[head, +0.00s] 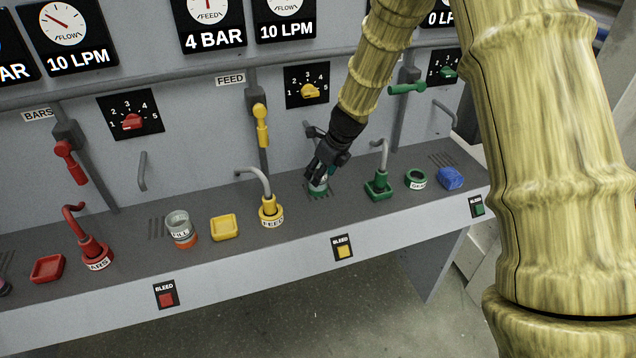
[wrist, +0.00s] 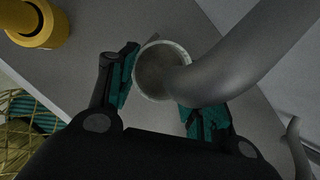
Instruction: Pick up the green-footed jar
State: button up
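The green-footed jar (head: 319,186) stands on the grey bench ledge below the yellow dial, mostly hidden by my gripper in the head view. My gripper (head: 321,178) reaches down over it from above. In the wrist view the jar's pale round rim (wrist: 144,68) lies between the two teal-padded fingers of my gripper (wrist: 164,92). One finger is on each side, both very close to the jar wall. I cannot tell whether the pads press on it. A grey pipe covers part of the rim, and the jar's foot is hidden in the wrist view.
A yellow-based spout (head: 269,210) stands left of the jar and a green-based spout (head: 378,188) right. Farther left are a yellow dish (head: 224,228) and an orange-footed jar (head: 181,230). A green ring (head: 416,180) and blue lump (head: 451,178) lie right. The panel wall rises behind.

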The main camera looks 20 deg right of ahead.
jog(key=c, duration=0.5)
jog(key=shift+r, duration=0.25)
